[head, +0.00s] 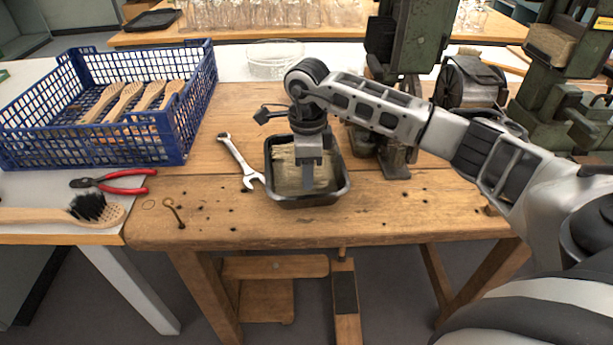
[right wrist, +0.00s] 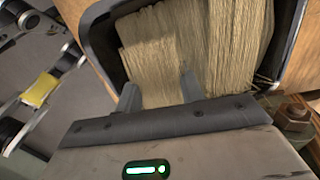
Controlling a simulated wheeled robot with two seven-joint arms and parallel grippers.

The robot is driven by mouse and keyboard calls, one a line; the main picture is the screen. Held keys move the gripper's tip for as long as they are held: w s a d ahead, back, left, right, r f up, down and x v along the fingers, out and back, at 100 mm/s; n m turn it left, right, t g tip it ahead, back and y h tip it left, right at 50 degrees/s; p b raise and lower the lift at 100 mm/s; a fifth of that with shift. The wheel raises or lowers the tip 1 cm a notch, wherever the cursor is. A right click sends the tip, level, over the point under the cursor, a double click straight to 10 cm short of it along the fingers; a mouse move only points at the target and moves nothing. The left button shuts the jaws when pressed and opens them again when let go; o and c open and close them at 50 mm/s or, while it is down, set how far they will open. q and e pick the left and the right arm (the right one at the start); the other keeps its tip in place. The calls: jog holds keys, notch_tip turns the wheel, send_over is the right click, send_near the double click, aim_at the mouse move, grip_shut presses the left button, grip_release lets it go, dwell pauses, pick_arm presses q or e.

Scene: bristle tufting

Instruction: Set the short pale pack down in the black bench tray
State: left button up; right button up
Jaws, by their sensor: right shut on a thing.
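The black bench tray (head: 342,187) sits on the wooden bench, and its dark wall also shows in the right wrist view (right wrist: 103,42). A pale bristle pack (head: 287,172) is inside the tray's walls; it fills much of the right wrist view (right wrist: 150,52). My right gripper (head: 307,182) points down into the tray, shut on the pale pack, with its fingers (right wrist: 160,88) against the bristles. I cannot tell whether the pack's underside touches the tray floor.
A wrench (head: 240,160) lies just left of the tray. A blue crate (head: 130,143) with several brushes stands further left, near red pliers (head: 125,182) and a brush (head: 70,213). A green machine (head: 410,45) stands behind right. The bench front is mostly clear.

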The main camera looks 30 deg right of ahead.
jog(key=shift+a+f, duration=0.1)
jog(key=shift+f, duration=1.15)
jog(key=shift+f, duration=0.2)
jog(key=o, duration=1)
jog(key=shift+r, duration=0.2)
